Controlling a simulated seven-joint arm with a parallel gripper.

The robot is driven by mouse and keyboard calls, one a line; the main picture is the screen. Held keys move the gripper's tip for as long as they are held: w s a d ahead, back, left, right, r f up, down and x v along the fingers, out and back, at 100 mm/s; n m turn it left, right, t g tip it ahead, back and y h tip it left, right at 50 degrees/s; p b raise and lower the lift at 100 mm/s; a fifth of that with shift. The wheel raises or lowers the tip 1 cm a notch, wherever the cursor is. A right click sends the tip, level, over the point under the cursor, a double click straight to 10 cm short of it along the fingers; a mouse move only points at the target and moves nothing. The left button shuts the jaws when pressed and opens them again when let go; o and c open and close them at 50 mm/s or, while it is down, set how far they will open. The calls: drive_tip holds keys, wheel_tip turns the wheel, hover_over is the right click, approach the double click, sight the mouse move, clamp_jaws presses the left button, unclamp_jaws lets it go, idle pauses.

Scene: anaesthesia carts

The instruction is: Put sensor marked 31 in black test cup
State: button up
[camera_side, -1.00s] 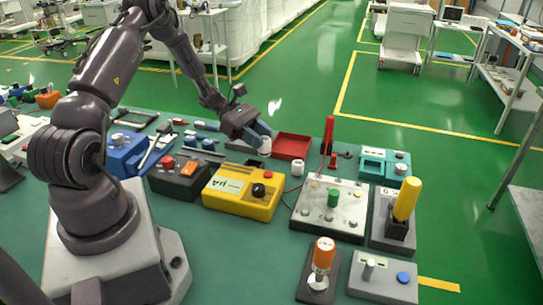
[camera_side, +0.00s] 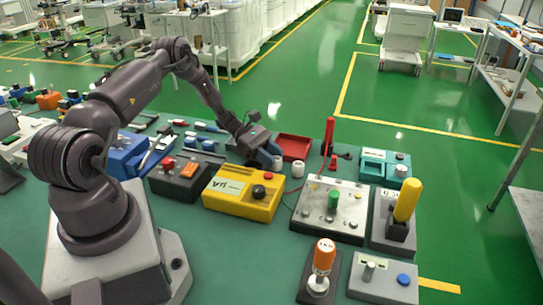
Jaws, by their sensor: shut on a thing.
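My gripper (camera_side: 271,158) reaches down behind the yellow box. It is shut on a small white cylinder (camera_side: 278,163), partly hidden by the fingers. A similar white cylinder (camera_side: 298,170) stands just to the right, apart from the gripper. No number 31 can be read on either one, so I cannot tell which is the marked sensor. I cannot pick out the black test cup for certain. A dark block (camera_side: 397,228) under a yellow cylinder (camera_side: 405,200) and a dark base (camera_side: 316,290) under an orange-topped cylinder (camera_side: 324,257) are at the right and front.
The yellow box (camera_side: 225,205) is in front of my gripper. A red tray (camera_side: 293,148) is behind it. A grey panel (camera_side: 310,217) with a green knob and an upright red handle (camera_side: 328,135) stand to the right. The green bench is bare at front centre.

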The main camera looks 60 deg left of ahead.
drive_tip(key=shift+f, duration=0.1)
drive_tip(key=o, duration=0.5)
drive_tip(key=shift+f, duration=0.1)
drive_tip(key=o, duration=0.4)
drive_tip(key=shift+o, duration=0.2)
